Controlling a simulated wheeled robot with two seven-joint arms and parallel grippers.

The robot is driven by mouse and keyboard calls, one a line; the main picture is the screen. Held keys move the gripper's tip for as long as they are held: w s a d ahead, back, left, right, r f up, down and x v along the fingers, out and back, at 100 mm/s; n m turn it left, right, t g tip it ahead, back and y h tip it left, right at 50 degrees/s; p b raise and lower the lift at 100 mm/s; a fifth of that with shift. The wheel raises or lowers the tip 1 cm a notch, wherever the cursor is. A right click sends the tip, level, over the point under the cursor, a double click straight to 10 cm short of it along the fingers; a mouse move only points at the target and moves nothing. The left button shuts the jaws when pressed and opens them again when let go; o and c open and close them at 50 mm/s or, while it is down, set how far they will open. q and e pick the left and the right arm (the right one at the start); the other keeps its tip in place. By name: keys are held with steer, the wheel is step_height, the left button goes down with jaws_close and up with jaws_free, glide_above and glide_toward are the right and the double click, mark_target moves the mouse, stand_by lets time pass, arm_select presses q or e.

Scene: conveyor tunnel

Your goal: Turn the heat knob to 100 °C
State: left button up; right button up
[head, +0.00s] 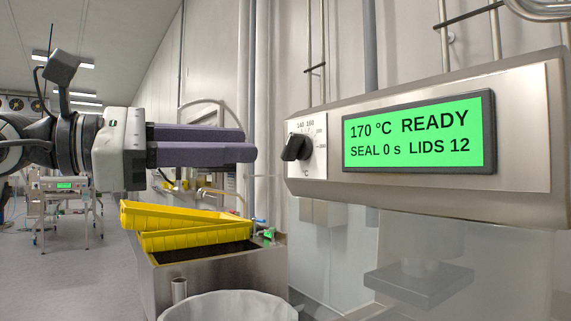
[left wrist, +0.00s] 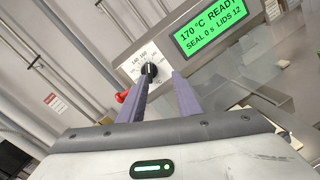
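The heat knob (head: 297,147) is black and sits on a white dial plate marked in °C at the left end of a steel control panel (head: 440,190). The green display (head: 412,131) reads 170 °C READY, SEAL 0 s, LIDS 12. My left gripper (head: 250,145) points at the knob from the left, its fingertips a little short of it. In the left wrist view the gripper (left wrist: 161,77) shows two separated purple-grey fingers, with nothing between them. The knob (left wrist: 149,70) appears there just beyond the left fingertip. My right gripper is not in view.
Yellow trays (head: 195,236) rest on a steel bin (head: 220,275) below my left gripper. A white-lined round container (head: 228,306) stands in front. A red part (left wrist: 121,97) shows beside the left finger in the wrist view. Thin vertical pipes run behind the panel.

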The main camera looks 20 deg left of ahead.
mark_target(286, 145)
arm_select(q)
steer(key=shift+t+y, duration=0.6)
steer(key=shift+y, duration=0.2)
steer(key=x, duration=0.3)
steer(key=a+x, duration=0.1)
steer(key=x, duration=0.2)
steer(key=w+x, duration=0.1)
steer(key=x, duration=0.2)
steer(key=shift+a+r, duration=0.15)
steer(key=shift+r, duration=0.15)
jaws_close()
